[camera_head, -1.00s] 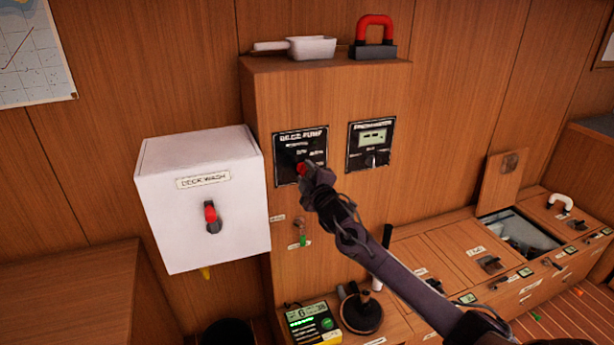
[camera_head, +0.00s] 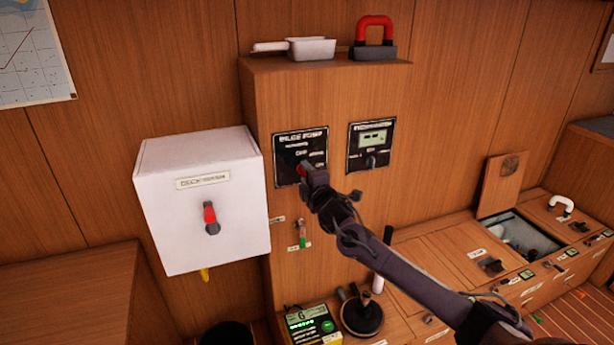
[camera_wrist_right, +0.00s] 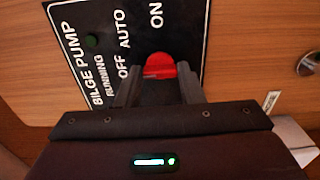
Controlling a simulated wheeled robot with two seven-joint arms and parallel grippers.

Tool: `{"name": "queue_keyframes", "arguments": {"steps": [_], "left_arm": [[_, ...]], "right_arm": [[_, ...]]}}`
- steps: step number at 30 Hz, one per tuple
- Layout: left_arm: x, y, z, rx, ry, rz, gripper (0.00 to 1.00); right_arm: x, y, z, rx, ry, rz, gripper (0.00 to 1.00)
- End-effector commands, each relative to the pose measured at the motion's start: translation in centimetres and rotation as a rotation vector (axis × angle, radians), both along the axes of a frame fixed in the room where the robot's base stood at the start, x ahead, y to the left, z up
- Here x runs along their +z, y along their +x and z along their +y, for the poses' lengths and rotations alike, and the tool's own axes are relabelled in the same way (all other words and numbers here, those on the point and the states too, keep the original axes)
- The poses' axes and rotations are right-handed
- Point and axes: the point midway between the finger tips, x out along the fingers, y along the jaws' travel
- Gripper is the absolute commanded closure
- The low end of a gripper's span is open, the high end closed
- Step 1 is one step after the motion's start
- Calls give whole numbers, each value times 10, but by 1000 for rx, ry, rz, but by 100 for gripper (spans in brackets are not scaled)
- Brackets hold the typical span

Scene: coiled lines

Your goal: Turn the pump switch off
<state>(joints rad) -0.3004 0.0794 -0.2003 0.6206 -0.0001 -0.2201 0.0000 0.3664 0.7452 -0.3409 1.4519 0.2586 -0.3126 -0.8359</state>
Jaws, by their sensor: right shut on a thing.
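The bilge pump panel (camera_head: 289,150) is a black plate on the wooden cabinet front. It also shows in the right wrist view (camera_wrist_right: 88,20), turned on its side, with the words OFF, AUTO and ON. Its red switch knob (camera_wrist_right: 160,66) sits between the fingertips of my right gripper (camera_wrist_right: 158,82). A short pale mark shows on the knob's left side, near OFF; the exact setting is hard to tell. In the head view my right gripper (camera_head: 311,178) is at the panel, shut on the knob and covering much of it. My left gripper is not in view.
A white deck wash box (camera_head: 203,230) with a red-tipped switch juts out left of the panel. A second black panel (camera_head: 370,145) with a display is close on the right. A white scoop (camera_head: 310,47) and a red-handled block (camera_head: 374,45) stand on top. Open hatch lower right.

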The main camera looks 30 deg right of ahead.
Motion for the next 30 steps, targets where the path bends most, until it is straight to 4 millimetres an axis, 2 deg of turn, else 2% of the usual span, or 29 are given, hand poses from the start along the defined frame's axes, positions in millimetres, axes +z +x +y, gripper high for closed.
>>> {"name": "queue_keyframes", "arguments": {"steps": [6, 7, 12, 23, 30], "left_arm": [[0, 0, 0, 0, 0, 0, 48], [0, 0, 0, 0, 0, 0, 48], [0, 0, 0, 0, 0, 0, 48], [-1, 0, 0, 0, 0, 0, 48], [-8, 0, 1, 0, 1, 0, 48]], "right_arm": [[-1, 0, 0, 1, -2, 4, 88], [-1, 0, 0, 1, -2, 4, 64], [-1, 0, 0, 1, -1, 2, 44], [-1, -5, 1, 1, -2, 1, 44], [-4, -39, 9, 2, -3, 4, 44]]}}
